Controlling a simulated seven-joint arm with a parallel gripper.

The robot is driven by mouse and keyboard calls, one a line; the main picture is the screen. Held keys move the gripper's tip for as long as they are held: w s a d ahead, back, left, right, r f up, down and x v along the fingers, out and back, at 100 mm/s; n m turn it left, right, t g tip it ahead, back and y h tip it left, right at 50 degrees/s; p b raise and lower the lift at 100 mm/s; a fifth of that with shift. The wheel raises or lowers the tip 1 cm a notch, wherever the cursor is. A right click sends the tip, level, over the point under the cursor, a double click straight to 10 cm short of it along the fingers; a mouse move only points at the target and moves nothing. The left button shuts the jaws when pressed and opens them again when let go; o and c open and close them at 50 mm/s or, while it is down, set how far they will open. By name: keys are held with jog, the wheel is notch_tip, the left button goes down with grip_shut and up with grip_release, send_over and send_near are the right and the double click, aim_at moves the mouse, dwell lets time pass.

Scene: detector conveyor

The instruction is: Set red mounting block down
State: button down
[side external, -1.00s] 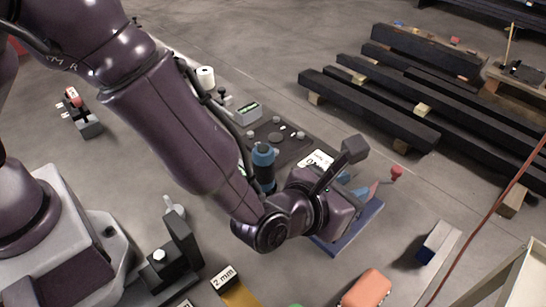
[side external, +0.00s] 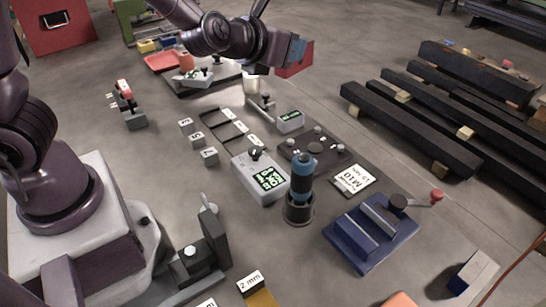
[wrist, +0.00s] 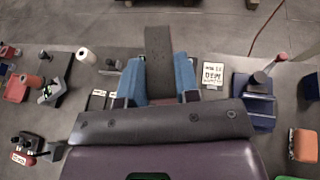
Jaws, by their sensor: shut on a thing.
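My gripper (side external: 297,46) is high at the top centre of the side external view. Its blue fingertips are shut on the red mounting block (side external: 293,68), which hangs in the air, clear of the floor. In the wrist view my gripper (wrist: 160,82) has its two blue fingers on either side of a dark grey bar-like shape. No red face of the block shows there, and I cannot tell whether this shape is part of it. My fingers cover part of the block in the side view.
The blue vise (side external: 352,243) with a red-knobbed handle stands at the right. A red tray (side external: 160,64) is behind left. Black beams (side external: 410,125) lie right, with bare floor between.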

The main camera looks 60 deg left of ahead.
jog(key=a+r, duration=0.1)
jog(key=a, duration=0.1)
jog(key=n+g+y, duration=1)
jog(key=n+g, duration=0.3)
jog(key=n, duration=0.2)
send_over(180, 147)
notch_tip(180, 147, down, 20)
jog(key=shift+a+f, duration=0.1)
jog(key=shift+f, duration=3.85)
jog(key=c, duration=1.3)
grip_release()
jog(key=shift+f, duration=0.15)
jog(key=o, duration=0.5)
jog(key=shift+c, duration=0.2)
